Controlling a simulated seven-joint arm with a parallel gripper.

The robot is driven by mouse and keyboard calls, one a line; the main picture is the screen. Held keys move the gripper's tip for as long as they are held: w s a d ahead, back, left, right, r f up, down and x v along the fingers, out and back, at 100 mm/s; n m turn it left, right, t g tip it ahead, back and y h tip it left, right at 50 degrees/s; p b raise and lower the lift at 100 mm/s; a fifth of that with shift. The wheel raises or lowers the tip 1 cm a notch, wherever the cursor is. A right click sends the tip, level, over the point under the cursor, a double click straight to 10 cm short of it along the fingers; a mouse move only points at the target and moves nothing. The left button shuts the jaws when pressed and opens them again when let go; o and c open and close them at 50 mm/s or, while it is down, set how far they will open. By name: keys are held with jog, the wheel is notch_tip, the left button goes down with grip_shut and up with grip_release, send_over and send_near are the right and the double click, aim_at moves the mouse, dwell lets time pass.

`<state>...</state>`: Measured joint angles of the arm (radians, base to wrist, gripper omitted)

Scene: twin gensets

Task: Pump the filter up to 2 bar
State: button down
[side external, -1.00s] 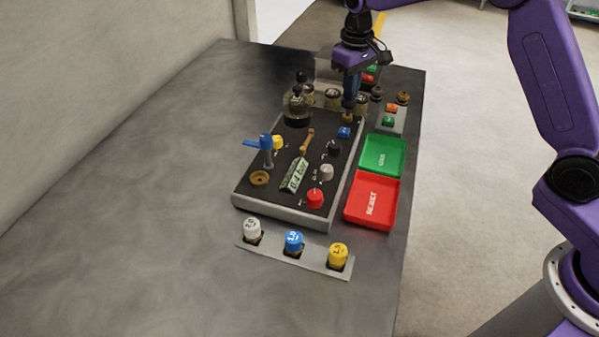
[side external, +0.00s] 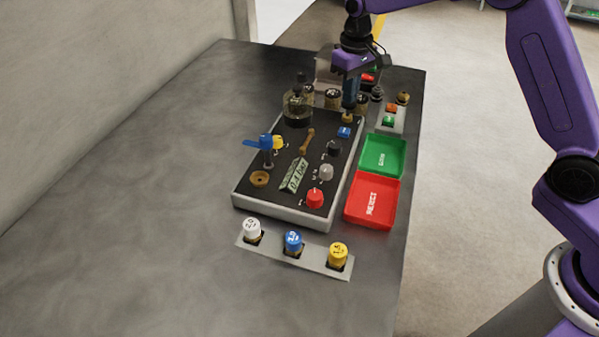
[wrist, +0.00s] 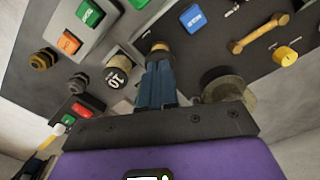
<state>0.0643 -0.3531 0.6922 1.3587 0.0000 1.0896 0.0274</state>
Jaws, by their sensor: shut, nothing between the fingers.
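A dark panel (side external: 290,205) stands on the bench. Its small display (side external: 295,177) seems to read about 0.4 bar, though the digits are small. A brass-coloured button or plunger (side external: 347,118) sits at the panel's far right corner; it also shows in the wrist view (wrist: 159,47). My gripper (side external: 349,107) points down right over it with its blue fingers (wrist: 156,68) shut and nothing between them. The tips look at or just above the brass top; I cannot tell whether they touch. A glass-like vessel with a dark top (side external: 298,105) stands at the panel's far left.
A blue button (side external: 344,132), black, grey and red knobs (side external: 315,198), and a blue-handled valve (side external: 260,143) are on the panel. Green (side external: 383,156) and red (side external: 372,201) trays lie to its right. Coloured caps (side external: 293,242) stand in front. The bench at left is clear.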

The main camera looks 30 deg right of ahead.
jog(key=shift+f, duration=1.05)
jog(key=shift+r, duration=1.7)
jog(key=shift+f, duration=0.25)
jog(key=shift+r, duration=0.25)
dwell(0.4)
jog(key=shift+f, duration=0.25)
jog(key=shift+r, duration=0.25)
dwell(1.8)
jog(key=shift+f, duration=0.25)
jog(key=shift+r, duration=2)
